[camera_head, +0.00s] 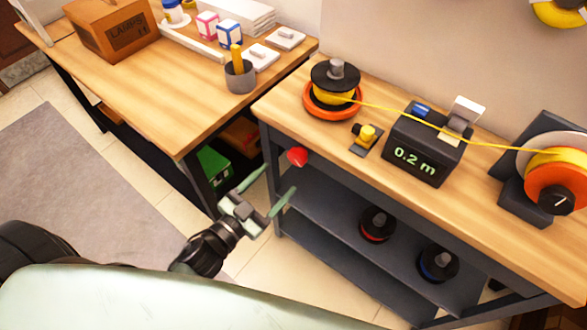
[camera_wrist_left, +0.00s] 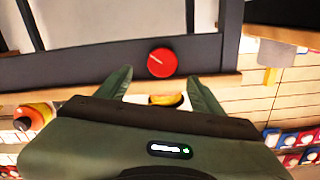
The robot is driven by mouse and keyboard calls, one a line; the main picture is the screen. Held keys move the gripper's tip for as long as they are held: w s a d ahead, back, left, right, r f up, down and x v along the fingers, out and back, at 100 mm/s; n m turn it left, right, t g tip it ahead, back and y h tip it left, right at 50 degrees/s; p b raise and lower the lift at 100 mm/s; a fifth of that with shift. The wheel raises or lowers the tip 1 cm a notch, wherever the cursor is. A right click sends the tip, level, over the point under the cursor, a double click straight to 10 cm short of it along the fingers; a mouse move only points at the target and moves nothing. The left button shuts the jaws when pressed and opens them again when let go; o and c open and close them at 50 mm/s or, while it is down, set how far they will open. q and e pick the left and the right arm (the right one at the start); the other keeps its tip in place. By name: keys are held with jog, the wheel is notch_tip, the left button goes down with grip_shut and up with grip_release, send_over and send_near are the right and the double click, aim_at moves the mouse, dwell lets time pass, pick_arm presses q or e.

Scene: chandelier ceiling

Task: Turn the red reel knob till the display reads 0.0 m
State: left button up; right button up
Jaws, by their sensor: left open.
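The red reel knob (camera_head: 297,156) sits on the dark front frame of the workbench, near its left corner. It also shows in the left wrist view as a round red disc with a thin mark (camera_wrist_left: 162,62). My left gripper (camera_head: 267,186) is open, a little in front of and below the knob in the head view. In the left wrist view its two green fingers (camera_wrist_left: 158,84) stand apart on either side below the knob, with a gap to it. The display (camera_head: 414,160) on the dark counter box reads 0.2 m. My right gripper is not in view.
A yellow line runs from the spool on an orange base (camera_head: 330,106) across the counter to the orange reel (camera_head: 556,186). A small yellow-knobbed part (camera_head: 367,135) lies between. Lower shelves hold spools (camera_head: 377,224). Another table (camera_head: 150,85) stands left, with open floor before it.

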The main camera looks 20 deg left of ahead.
aim_at(294, 160)
pick_arm(q)
jog(key=x, duration=0.4)
jog(key=p+x, duration=0.1)
jog(key=x, duration=0.1)
jog(key=shift+w+a, duration=0.15)
jog(key=shift+w, duration=0.65)
jog(key=c, duration=1.4)
jog(key=shift+o, duration=0.2)
jog(key=shift+m, duration=0.3)
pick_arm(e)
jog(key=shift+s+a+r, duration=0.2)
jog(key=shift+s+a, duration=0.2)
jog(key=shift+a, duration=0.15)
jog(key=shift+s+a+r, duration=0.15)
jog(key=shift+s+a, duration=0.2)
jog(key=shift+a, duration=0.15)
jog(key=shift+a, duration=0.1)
pick_arm(q)
jog(key=shift+m, duration=1)
jog(key=m, duration=0.4)
jog(key=shift+f, duration=0.1)
jog(key=shift+m, duration=0.4)
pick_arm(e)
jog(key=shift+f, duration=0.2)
